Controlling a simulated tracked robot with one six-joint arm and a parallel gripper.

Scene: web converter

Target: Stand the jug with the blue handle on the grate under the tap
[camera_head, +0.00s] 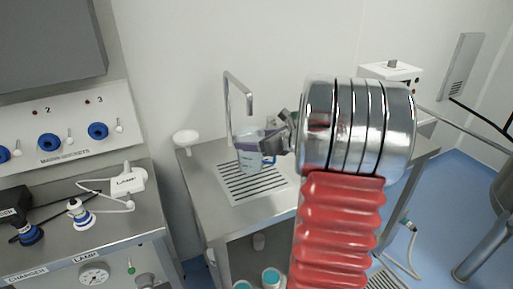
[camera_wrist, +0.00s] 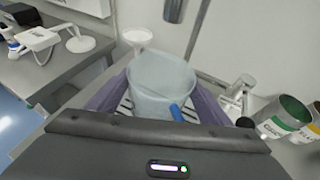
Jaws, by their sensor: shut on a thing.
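The clear jug (camera_head: 248,157) with the blue handle (camera_head: 269,163) is upright in my gripper (camera_head: 272,143). In the wrist view the jug (camera_wrist: 160,75) sits between two purple fingers (camera_wrist: 158,100), with its blue handle (camera_wrist: 177,113) toward me. The slotted grate (camera_head: 235,187) lies in the steel table top. The jug is over the back part of the grate; I cannot tell whether its base touches it. The tap (camera_head: 248,103) is a bent steel pipe, its spout end just above the jug.
A white funnel-like piece (camera_head: 186,137) stands at the table's back left corner. In the wrist view, green-banded cans (camera_wrist: 284,118) and a clear glass piece (camera_wrist: 241,88) stand right of the jug. The table's front left (camera_head: 215,222) is clear.

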